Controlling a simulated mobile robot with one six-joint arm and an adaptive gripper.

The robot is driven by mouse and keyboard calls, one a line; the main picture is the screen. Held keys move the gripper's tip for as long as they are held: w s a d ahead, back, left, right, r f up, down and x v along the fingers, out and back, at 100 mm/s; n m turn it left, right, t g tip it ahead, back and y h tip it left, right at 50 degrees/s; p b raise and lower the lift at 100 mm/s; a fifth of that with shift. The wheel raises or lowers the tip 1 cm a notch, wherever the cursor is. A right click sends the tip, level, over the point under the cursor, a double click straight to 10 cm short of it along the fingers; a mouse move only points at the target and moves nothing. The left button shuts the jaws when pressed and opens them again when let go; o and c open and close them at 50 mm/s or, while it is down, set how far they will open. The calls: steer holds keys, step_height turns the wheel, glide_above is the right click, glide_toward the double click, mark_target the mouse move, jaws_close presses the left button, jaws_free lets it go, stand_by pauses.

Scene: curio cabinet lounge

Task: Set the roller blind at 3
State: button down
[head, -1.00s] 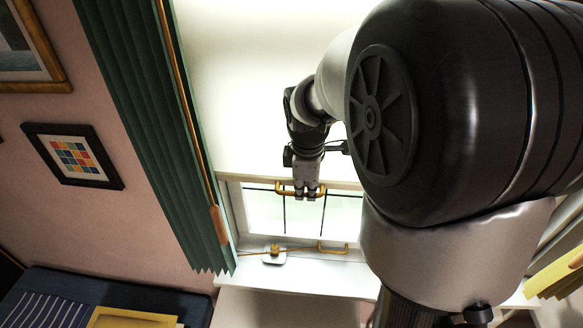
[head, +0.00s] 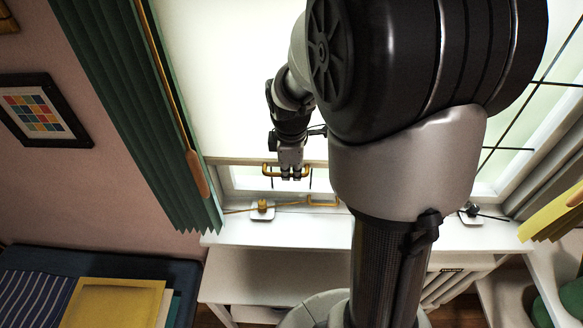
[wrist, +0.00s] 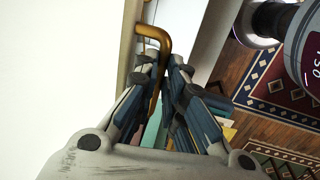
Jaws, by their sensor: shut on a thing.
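The white roller blind (head: 225,95) hangs down over the left window, its bottom bar a little above the sill. A brass pull handle (head: 267,171) sits on that bar. My gripper (head: 291,177) is shut on the handle; its fingers hide the handle's middle. In the wrist view the bent brass handle (wrist: 151,32) runs down between the fingers of my gripper (wrist: 160,68), beside the pale blind (wrist: 50,80). I see no number marks for the blind's height.
A brass knob on a white plate (head: 262,212) and a brass window handle (head: 324,203) are low at the sill (head: 290,231). A green curtain (head: 130,110) with a wooden-ended wand (head: 197,174) hangs at left. A dark seat with cushions is lower left.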

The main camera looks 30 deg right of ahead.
steer(key=c, duration=1.7)
jaws_free()
steer(key=shift+o, duration=0.2)
step_height(320, 180, up, 12)
steer(key=s+a, duration=0.1)
steer(key=s, duration=0.1)
steer(key=shift+a, duration=0.15)
steer(key=shift+f, duration=0.1)
steer(key=s+a+f+m+t+b, duration=0.1)
steer(key=s+a+f+m+b, duration=0.2)
steer(key=s, duration=0.5)
steer(key=s+a+f+m+t+y+b, duration=0.1)
steer(key=s+a+f+m+b, duration=0.3)
steer(key=s+a+m, duration=0.4)
steer(key=shift+s+a+t+b, duration=0.4)
steer(key=shift+a+b, duration=0.2)
steer(key=shift+b, duration=0.05)
